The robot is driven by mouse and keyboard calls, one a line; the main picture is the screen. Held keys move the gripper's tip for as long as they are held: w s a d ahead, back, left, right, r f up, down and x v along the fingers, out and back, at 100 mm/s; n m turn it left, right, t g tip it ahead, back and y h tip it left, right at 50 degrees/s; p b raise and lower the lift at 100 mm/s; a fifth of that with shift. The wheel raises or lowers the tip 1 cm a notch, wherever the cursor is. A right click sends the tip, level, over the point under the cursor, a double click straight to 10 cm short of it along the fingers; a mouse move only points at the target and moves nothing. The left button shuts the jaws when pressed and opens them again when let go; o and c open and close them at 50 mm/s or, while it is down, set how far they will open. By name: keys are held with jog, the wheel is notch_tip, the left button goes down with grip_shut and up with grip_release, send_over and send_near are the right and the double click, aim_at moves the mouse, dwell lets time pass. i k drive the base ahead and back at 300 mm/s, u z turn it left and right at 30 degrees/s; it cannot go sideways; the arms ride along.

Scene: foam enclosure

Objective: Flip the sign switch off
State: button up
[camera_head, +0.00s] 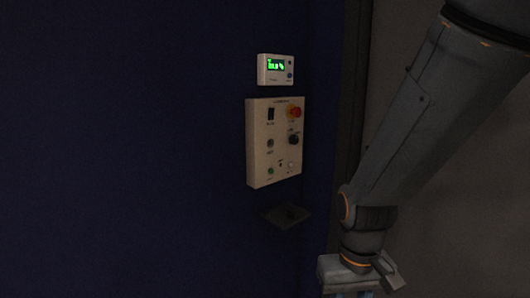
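A white control panel (260,160) hangs on the dark blue wall in the middle of the head view.
A small white box with a lit green display (275,65) is above the panel. A small dark ledge (286,216) juts out below the panel. A dark vertical edge (350,110) and a grey wall are on the right. The blue wall left of the panel is bare.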

aim_at(271, 112)
jog(key=z, duration=0.55)
jog(key=k, duration=1.35)
jog(key=z, duration=0.3)
jog(key=i, duration=0.4)
jog(key=u, duration=0.9)
jog(key=i, duration=1.45)
jog(key=z, duration=0.05)
